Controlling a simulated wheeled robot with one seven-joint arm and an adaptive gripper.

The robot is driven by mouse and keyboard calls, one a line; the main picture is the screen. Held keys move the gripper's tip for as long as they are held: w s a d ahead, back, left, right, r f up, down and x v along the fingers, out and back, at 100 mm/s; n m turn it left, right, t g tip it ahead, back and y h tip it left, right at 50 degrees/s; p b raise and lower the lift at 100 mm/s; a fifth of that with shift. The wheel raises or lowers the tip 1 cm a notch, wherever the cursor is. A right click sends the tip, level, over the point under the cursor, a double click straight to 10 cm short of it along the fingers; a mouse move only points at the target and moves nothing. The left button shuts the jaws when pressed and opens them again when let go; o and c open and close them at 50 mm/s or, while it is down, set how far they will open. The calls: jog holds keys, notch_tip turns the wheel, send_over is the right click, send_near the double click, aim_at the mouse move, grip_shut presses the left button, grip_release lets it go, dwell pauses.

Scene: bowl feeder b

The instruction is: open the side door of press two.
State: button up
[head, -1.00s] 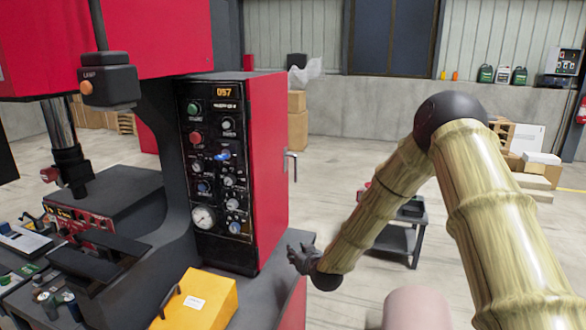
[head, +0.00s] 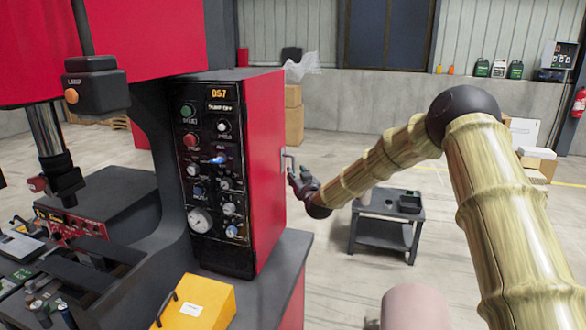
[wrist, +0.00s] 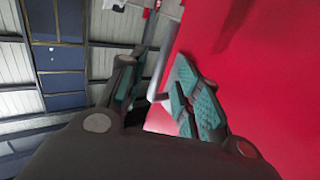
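The red side door (head: 265,160) is the right side of the press's control cabinet and looks shut in the head view. Its grey bar handle (head: 288,162) stands out from the door near its right edge. My gripper (head: 297,178) is at the handle, close to the door. In the wrist view the red door (wrist: 265,75) fills the right side, and the handle (wrist: 162,65) runs between the two teal-padded fingers of my gripper (wrist: 158,92). The fingers are apart, with a visible gap around the bar. Whether either pad touches it is unclear.
The black control panel (head: 215,165) faces front. A yellow box (head: 197,303) sits on the bench below. A dark cart (head: 388,225) stands on the floor to the right, with cardboard boxes (head: 293,120) behind the cabinet.

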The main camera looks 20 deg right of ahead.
jog(key=shift+w+p, duration=0.7)
jog(key=shift+w, duration=1.65)
jog(key=shift+c, duration=0.5)
grip_shut()
